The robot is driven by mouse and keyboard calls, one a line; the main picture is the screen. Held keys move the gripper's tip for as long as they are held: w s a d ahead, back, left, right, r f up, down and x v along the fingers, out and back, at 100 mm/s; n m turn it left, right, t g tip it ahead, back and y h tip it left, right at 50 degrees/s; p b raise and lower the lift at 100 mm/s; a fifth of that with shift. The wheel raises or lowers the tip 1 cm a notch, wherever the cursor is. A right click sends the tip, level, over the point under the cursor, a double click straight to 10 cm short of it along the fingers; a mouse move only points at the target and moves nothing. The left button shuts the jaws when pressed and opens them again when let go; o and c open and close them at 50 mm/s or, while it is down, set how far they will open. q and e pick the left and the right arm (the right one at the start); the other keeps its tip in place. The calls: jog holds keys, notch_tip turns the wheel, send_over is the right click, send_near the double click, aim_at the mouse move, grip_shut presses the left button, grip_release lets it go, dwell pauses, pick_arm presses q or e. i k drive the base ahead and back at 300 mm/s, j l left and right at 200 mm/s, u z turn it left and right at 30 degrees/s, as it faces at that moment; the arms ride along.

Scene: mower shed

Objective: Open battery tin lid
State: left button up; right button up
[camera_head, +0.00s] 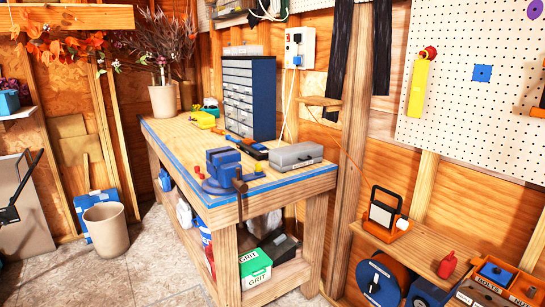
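A closed grey box (296,156) with a handle on its front sits near the right end of the wooden workbench (190,135). I cannot tell whether it is the battery tin; no battery label is readable. Other candidates are small and far off. Neither of my grippers is in view, and no arm of mine shows.
A blue vise (225,168) stands on the bench's front edge, left of the grey box. A blue drawer cabinet (248,97) stands behind. A beige bin (106,229) is on the floor. At right, a low shelf (425,250) holds a work lamp (383,212). Floor before the bench is clear.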

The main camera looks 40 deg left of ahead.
aim_at(284, 156)
jog(key=u, duration=1.25)
